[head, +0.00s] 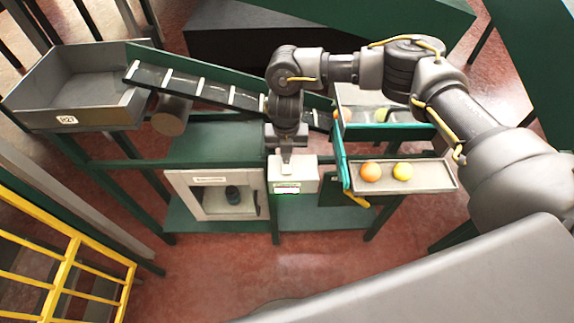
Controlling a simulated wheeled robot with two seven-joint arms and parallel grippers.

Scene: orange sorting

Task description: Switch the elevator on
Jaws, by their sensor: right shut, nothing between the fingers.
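The elevator (185,84) is a dark inclined belt with pale slats and green side walls. It runs between the grey bin at the left and the glass-sided hopper at the right. A small pale control box (305,176) with a green-lit label strip on its front stands below the belt. My right gripper (286,160) points down at the top of this box, shut and empty. It hides part of the box top, and I cannot tell whether it touches. The switch itself is not clear. My left gripper is not in view.
A grey bin (40,92) labelled R27 is at the left. A pale windowed cabinet (183,190) stands left of the box. A yellow railing (62,279) is at lower left.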

